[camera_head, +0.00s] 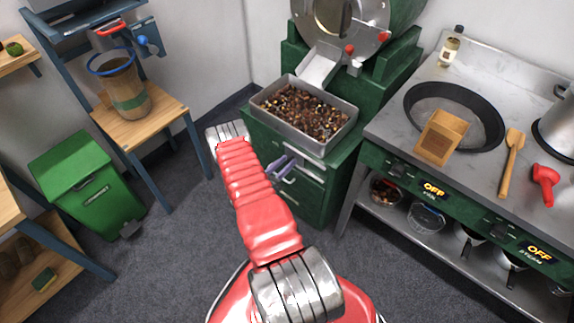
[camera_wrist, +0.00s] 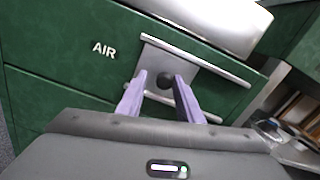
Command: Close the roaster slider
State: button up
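The roaster (camera_head: 342,22) stands on a green cabinet at the back centre. In the wrist view the slider is a grey metal plate (camera_wrist: 151,60) with a round black knob (camera_wrist: 165,79), on the green front beside the label "AIR". The plate sits at the left end of two slanting metal rails (camera_wrist: 215,66), with bare green between the rails to its right. My gripper (camera_wrist: 161,76) has its purple fingers apart, one on each side of the knob, with a visible gap on the left. In the head view my gripper (camera_head: 283,168) is at the cabinet front, and the slider is hidden.
A metal tray of chestnuts (camera_head: 340,133) sits above the cabinet front; its rounded edge is close above the slider. The steel stove counter (camera_head: 475,185) with a pan (camera_head: 425,98) is to the right. A green bin (camera_head: 85,185) stands left. Floor between is clear.

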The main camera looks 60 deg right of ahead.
jog(key=shift+o, duration=0.7)
jog(key=shift+s, duration=0.1)
jog(key=shift+a, duration=0.15)
jog(key=w+a, duration=0.2)
jog(key=a, duration=1.1)
jog(key=shift+a, duration=0.2)
jog(key=shift+w+f, duration=0.1)
jog(key=shift+f, duration=0.05)
